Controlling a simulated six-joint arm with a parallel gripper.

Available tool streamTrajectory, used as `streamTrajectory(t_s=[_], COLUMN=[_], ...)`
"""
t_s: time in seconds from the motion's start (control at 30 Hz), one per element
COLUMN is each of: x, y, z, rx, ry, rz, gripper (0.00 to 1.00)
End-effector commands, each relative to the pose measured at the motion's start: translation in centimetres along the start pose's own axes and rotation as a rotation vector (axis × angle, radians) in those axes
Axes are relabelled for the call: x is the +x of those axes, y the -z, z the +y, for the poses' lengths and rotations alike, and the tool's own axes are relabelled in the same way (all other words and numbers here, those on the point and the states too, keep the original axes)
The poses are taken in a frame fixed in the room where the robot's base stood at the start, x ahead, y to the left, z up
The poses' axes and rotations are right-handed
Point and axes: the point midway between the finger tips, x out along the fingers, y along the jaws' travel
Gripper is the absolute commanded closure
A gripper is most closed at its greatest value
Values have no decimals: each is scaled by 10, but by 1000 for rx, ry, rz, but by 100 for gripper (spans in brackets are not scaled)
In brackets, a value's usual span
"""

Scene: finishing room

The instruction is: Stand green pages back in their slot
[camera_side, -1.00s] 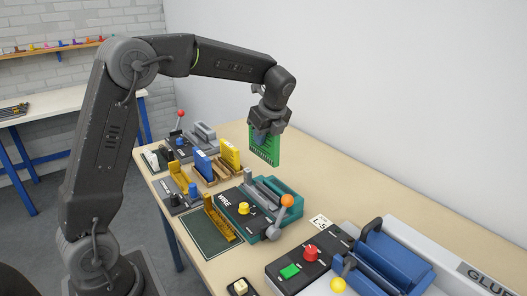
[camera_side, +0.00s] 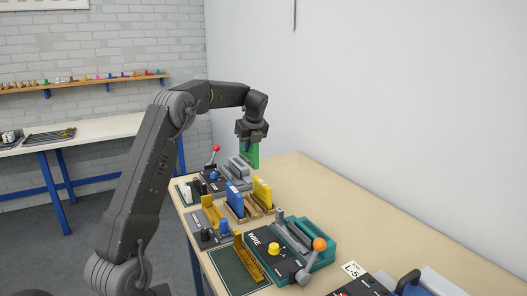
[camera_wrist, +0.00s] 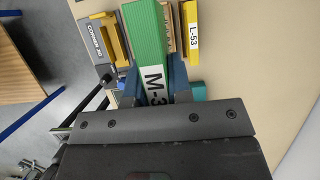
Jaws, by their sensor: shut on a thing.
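My gripper (camera_side: 252,138) is shut on the green pages (camera_side: 253,158), which hang below it above the far part of the bench. In the wrist view the green pages (camera_wrist: 147,30) lie between the fingers (camera_wrist: 155,85), with a white label reading "M-3", its end cut off. A wooden rack (camera_side: 251,211) stands nearer than the gripper in the side view. It holds blue pages (camera_side: 235,200) and yellow pages (camera_side: 263,192). The yellow pages also show in the wrist view (camera_wrist: 190,45), labelled "L-53". The pages are apart from the rack in the side view. The slot's opening is not clear.
A grey machine with a red-knobbed lever (camera_side: 215,149) stands near the held pages. A teal and black "WIRE" machine (camera_side: 322,258) with an orange-knobbed lever (camera_side: 319,244) is in front of the rack. Bare bench (camera_side: 370,225) lies to the right.

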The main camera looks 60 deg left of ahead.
Motion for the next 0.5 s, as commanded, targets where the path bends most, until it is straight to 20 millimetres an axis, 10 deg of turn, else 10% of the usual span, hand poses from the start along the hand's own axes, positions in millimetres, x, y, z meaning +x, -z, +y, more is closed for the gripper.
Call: streamTrajectory(t_s=[0.5], x=[96], y=[35], z=[2], rx=[1], ry=[-1], rz=[1], gripper=[100])
